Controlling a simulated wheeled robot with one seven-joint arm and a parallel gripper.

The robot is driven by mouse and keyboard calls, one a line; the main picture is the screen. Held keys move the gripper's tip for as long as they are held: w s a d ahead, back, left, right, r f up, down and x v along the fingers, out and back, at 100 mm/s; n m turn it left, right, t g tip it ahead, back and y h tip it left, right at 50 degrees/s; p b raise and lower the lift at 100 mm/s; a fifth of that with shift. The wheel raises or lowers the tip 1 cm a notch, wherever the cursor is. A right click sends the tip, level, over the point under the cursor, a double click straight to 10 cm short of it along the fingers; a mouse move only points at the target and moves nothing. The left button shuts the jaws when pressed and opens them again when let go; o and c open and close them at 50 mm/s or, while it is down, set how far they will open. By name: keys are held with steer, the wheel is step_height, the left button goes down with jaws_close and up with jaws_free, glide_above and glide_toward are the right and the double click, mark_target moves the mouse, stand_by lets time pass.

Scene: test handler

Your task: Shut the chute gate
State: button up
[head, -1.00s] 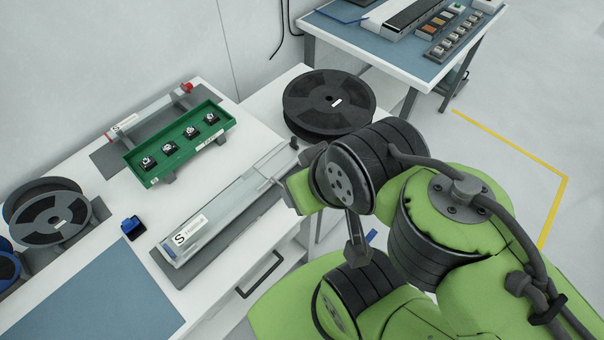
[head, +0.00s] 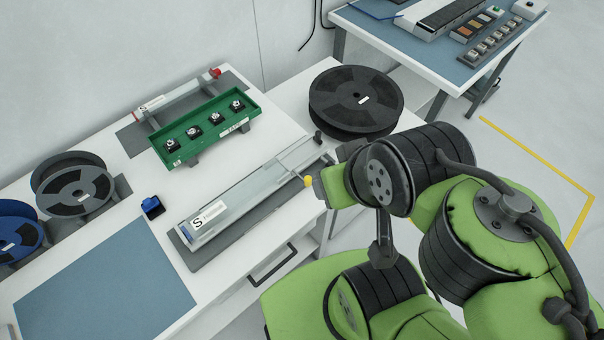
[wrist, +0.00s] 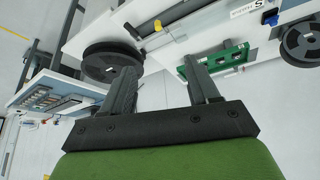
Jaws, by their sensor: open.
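A long clear-topped chute (head: 240,205) with a white label lies on a grey base along the front of the white bench. A yellow knob (head: 308,181) shows at its right end, close to my wrist; it also shows in the wrist view (wrist: 158,25). A black knob (head: 318,136) stands just behind that end. I cannot tell which part is the gate or how far it is open. My gripper (wrist: 162,80) is open and empty, its two fingers apart; the chute end lies beyond them.
A green tray (head: 205,128) with several small black parts stands behind the chute, beside a red-knobbed rail (head: 180,92). A large black reel (head: 356,100) sits at the bench's right end. Other reels (head: 75,188) and a blue block (head: 152,206) are left. The blue mat (head: 100,285) is clear.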

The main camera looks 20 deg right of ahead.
steer(key=shift+w, duration=0.2)
steer(key=shift+c, duration=1.2)
steer(key=w+d+f+m+g, duration=0.1)
steer(key=w+m, duration=0.2)
steer(key=w+d+f+m+g+y, duration=0.1)
steer(key=w+f+m, duration=0.1)
steer(key=m, duration=0.1)
steer(key=w+d+f+m+g+y, duration=0.1)
steer(key=w+d+f+m+g, duration=0.1)
steer(key=w+m, duration=0.1)
steer(key=shift+w+f, duration=0.15)
steer(key=shift+w, duration=0.15)
jaws_close()
steer(key=w+d+f+m+t+y, duration=0.1)
steer(key=w+d+f+m+y, duration=0.1)
steer(key=d+f+m+y, duration=0.75)
steer(key=w+a+f+m+h+b, duration=0.2)
steer(key=w+a+f+m, duration=0.1)
steer(key=a+f, duration=0.5)
steer(key=shift+a+b, duration=0.35)
steer(key=shift+a, duration=0.1)
steer(key=shift+h, duration=0.25)
